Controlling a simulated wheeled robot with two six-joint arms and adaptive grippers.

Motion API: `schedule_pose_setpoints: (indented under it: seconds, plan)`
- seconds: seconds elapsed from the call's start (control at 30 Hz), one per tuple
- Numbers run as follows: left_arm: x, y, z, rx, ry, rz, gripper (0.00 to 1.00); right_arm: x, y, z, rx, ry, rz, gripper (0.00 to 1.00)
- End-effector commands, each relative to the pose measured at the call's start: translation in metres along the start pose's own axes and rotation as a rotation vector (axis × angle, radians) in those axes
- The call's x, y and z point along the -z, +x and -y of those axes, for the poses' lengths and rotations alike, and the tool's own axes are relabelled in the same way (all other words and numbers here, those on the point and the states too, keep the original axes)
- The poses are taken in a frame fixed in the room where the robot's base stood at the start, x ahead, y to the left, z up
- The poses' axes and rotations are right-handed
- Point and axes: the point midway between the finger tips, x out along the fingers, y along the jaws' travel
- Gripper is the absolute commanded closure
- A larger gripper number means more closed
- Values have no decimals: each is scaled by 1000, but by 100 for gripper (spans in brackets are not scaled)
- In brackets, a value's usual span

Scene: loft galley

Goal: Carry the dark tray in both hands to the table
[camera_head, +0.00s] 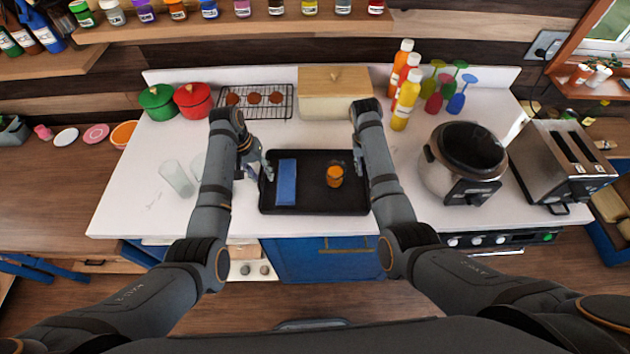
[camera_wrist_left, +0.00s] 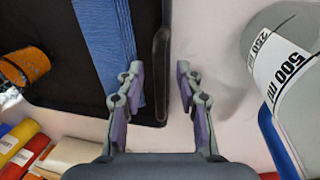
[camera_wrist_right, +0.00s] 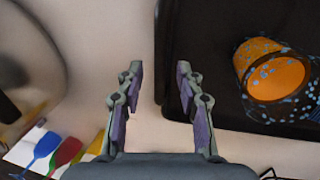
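The dark tray (camera_head: 315,208) lies flat on the white counter. It bears a folded blue cloth (camera_head: 286,183) on its left and a glass with orange contents (camera_head: 335,176) near the middle. My left gripper (camera_head: 254,168) is at the tray's left side; in the left wrist view its open fingers (camera_wrist_left: 160,75) stand either side of the tray's rim (camera_wrist_left: 162,65). My right gripper (camera_head: 362,165) is at the right side, mostly hidden by its arm; in the right wrist view its open fingers (camera_wrist_right: 158,75) straddle the rim, with a gap visible. I cannot pick out the table for certain.
Clear glasses (camera_head: 176,179) stand left of my left gripper. A rice cooker (camera_head: 462,165) and toaster (camera_head: 556,160) are at right. Behind are a bread box (camera_head: 335,95), a rack (camera_head: 255,100), pots and bottles (camera_head: 405,102). A wooden surface (camera_head: 50,185) extends left.

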Motion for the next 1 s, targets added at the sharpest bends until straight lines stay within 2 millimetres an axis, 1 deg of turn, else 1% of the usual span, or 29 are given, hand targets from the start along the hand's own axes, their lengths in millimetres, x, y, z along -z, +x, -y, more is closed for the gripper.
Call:
schedule_pose_setpoints:
  seconds: [0.27,0.37,0.53,0.57,1.0]
  plan:
    - [0,2,0,0,0,0,64,0,1,0,0,0,0,63]
    - [0,1,0,0,0,0,76,0,1,0,0,0,0,76]
    - [0,1,0,0,0,0,99,0,1,0,0,0,0,99]
    - [0,1,0,0,0,0,100,0,1,0,0,0,0,100]
    - [0,1,0,0,0,-1,100,0,1,0,1,0,-1,100]
